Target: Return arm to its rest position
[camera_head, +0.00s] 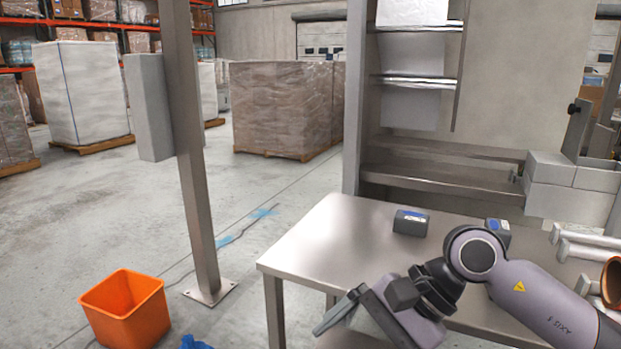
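My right arm (545,300) comes in from the right edge and bends over the front of the steel table (335,235). My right gripper (360,335) is at its end, near the table's front edge, pointing down and to the left. Its fingers stand apart, and I see nothing between them. The lower part of the gripper is cut off by the bottom edge of the view. My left arm and gripper are not in view.
A small grey box (410,222) sits on the table, and a second one (498,230) is partly behind my arm. Metal tubes (590,250) lie at right. A steel post (190,150) and an orange bin (125,308) stand left. Floor between post and pallets is open.

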